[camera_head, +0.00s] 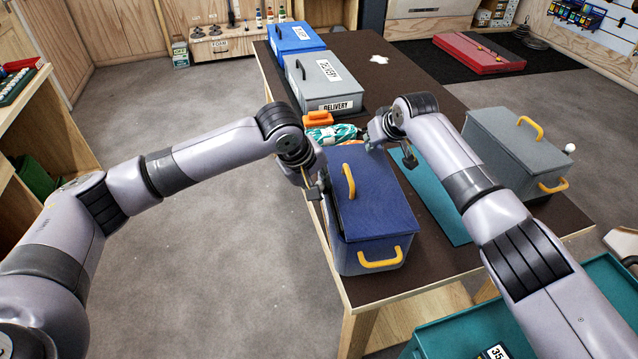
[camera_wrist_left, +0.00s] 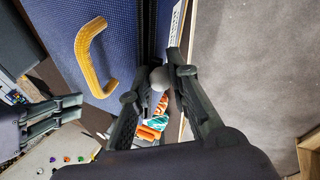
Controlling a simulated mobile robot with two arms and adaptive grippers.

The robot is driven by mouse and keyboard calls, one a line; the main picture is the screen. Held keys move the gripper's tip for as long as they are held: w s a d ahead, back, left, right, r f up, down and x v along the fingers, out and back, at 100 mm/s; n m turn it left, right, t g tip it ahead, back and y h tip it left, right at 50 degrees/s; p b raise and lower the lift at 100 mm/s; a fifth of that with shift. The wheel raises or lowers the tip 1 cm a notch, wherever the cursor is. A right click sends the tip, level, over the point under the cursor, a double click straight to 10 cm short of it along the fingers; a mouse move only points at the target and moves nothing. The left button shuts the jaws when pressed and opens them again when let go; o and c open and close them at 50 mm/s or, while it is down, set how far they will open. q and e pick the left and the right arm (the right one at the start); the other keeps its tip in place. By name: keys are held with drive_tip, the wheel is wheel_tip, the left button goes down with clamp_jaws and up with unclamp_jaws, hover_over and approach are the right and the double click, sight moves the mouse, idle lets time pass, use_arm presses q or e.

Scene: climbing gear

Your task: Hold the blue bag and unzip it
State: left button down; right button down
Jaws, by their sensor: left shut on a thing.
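The blue bag (camera_head: 374,200) stands on the dark table near its left edge, its lid down. It has a yellow handle (camera_head: 349,181) on the lid and another yellow handle (camera_head: 381,258) on its near side. My left gripper (camera_head: 316,191) is at the bag's left side. In the left wrist view its fingers are shut on a round grey knob (camera_wrist_left: 158,78) beside the bag's dark seam. My right gripper (camera_head: 391,153) is open and empty just beyond the bag's far right corner.
A grey bag (camera_head: 515,150) with yellow handles and a white ball stands to the right. A teal mat (camera_head: 438,210) lies between the bags. Teal rope (camera_head: 333,134) and an orange item (camera_head: 318,118) lie beyond the blue bag, before a grey delivery box (camera_head: 325,83).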

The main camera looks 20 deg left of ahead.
drive_tip(key=shift+f, duration=0.5)
